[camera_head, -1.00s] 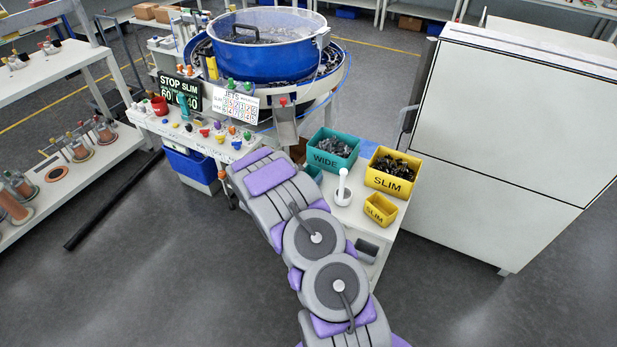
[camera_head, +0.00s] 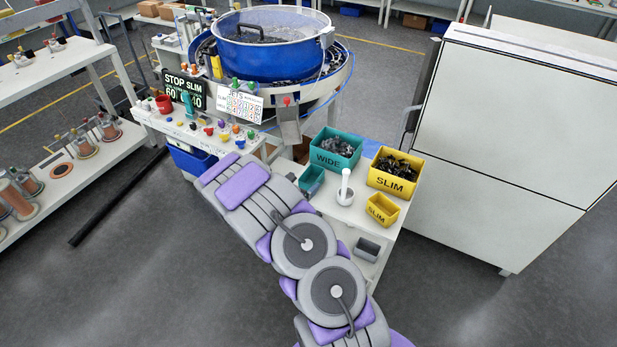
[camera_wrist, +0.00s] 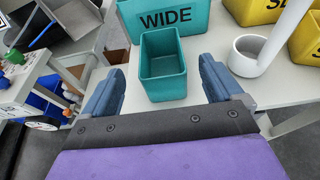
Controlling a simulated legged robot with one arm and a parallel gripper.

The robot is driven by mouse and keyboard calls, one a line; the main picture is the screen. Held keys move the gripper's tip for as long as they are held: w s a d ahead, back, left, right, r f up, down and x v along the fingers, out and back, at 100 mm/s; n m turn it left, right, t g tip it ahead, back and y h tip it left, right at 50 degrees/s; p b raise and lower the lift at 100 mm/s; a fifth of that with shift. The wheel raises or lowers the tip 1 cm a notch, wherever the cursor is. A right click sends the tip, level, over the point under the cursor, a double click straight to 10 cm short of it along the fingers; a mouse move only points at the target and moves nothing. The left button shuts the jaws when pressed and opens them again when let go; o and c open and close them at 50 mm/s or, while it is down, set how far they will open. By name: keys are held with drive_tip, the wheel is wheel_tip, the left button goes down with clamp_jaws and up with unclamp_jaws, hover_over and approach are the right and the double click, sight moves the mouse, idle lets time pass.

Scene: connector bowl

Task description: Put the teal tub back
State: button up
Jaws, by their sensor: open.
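The small teal tub (camera_wrist: 163,67) stands upright on the white table, just in front of the large teal bin marked WIDE (camera_wrist: 172,20). In the head view the tub (camera_head: 311,180) shows beside my arm, with the WIDE bin (camera_head: 334,154) behind it. My gripper (camera_wrist: 165,85) is open in the wrist view, its two blue fingers spread wide, one on each side of the tub and nearer the camera. Gaps show between the fingers and the tub, and nothing is held.
A yellow SLIM bin (camera_head: 394,180) and a small yellow SLIM tub (camera_head: 382,209) are further right. The blue bowl feeder (camera_head: 270,55) rises behind. A white cabinet (camera_head: 515,130) stands at the right.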

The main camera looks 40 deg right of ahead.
drive_tip(key=v, duration=0.5)
drive_tip(key=s+r+m+g+y, duration=0.1)
drive_tip(key=s+r+m+g, duration=0.8)
drive_tip(key=s+r+m, duration=0.9)
drive_tip(key=s+a+r+m+y, duration=0.2)
drive_tip(key=s+a+y, duration=0.4)
drive_tip(key=s+a, duration=0.4)
drive_tip(key=s+a+r+m+t+y, duration=0.1)
drive_tip(key=s+a+r+y, duration=0.3)
drive_tip(key=s+a, duration=0.6)
drive_tip(key=a+m+y, duration=0.1)
drive_tip(key=a+y, duration=0.1)
drive_tip(key=a, duration=0.3)
drive_tip(key=shift+a+m, duration=0.3)
drive_tip(key=shift+a, duration=0.1)
